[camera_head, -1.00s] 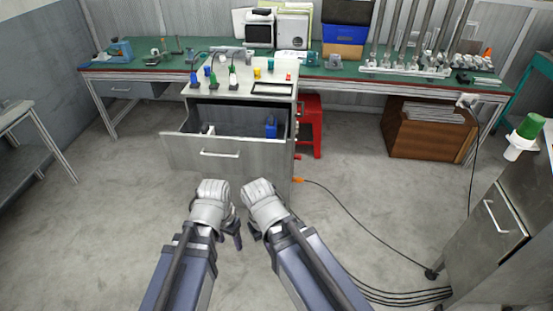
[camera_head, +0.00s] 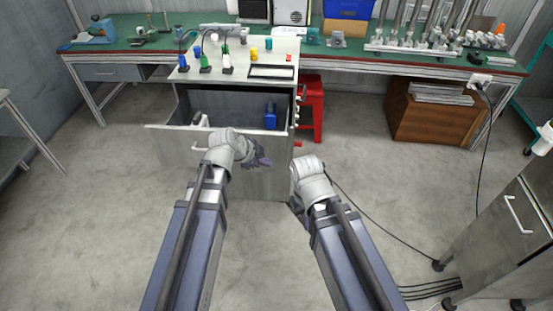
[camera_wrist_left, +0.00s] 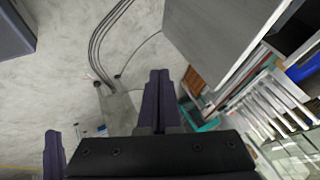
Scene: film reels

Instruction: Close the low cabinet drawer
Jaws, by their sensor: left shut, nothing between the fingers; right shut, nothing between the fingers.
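The low grey cabinet (camera_head: 265,88) stands ahead with its drawer (camera_head: 170,140) pulled open toward me. A blue object (camera_head: 270,115) and a white object lie inside the drawer. The left end of the drawer's bar handle (camera_head: 197,148) shows; my left wrist hides the rest. My left gripper (camera_head: 260,160) is shut and empty, in front of the drawer front's right part in this view; whether it touches is unclear. Its shut fingers (camera_wrist_left: 155,100) show in the left wrist view beside a grey panel (camera_wrist_left: 210,45). My right gripper (camera_head: 298,212) is shut and empty, lower and right of the drawer.
A green-topped workbench (camera_head: 130,45) runs behind. A red stool (camera_head: 312,105) is right of the cabinet, a brown wooden box (camera_head: 425,130) further right. A metal cabinet (camera_head: 500,235) stands at right. Cables cross the floor; left floor is clear.

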